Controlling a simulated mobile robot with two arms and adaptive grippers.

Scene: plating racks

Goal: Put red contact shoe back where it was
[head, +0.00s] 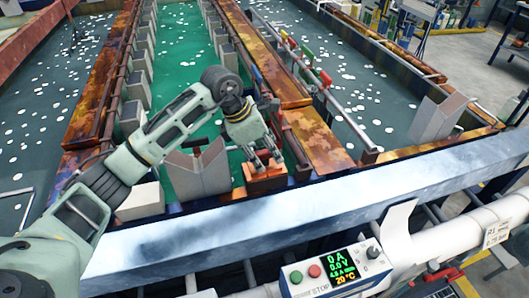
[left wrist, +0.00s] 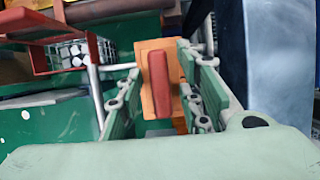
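The red contact shoe (left wrist: 158,85) stands on an orange block (left wrist: 144,52) in the left wrist view. In the head view this orange block (head: 266,184) sits at the near end of the rail, by the pale front beam. My left gripper (head: 264,163) is directly above the block, pointing down. In the left wrist view the fingers of my left gripper (left wrist: 160,92) stand on both sides of the red shoe, with visible gaps, so it looks open. The fingers partly hide the shoe in the head view. My right gripper is out of view.
A rail to the right carries small coloured pieces, among them a red one (head: 325,78) and a green one (head: 309,50). Grey angled plates (head: 204,170) stand left of the block. A control box (head: 336,272) with a display is in front. Green liquid fills the middle tank.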

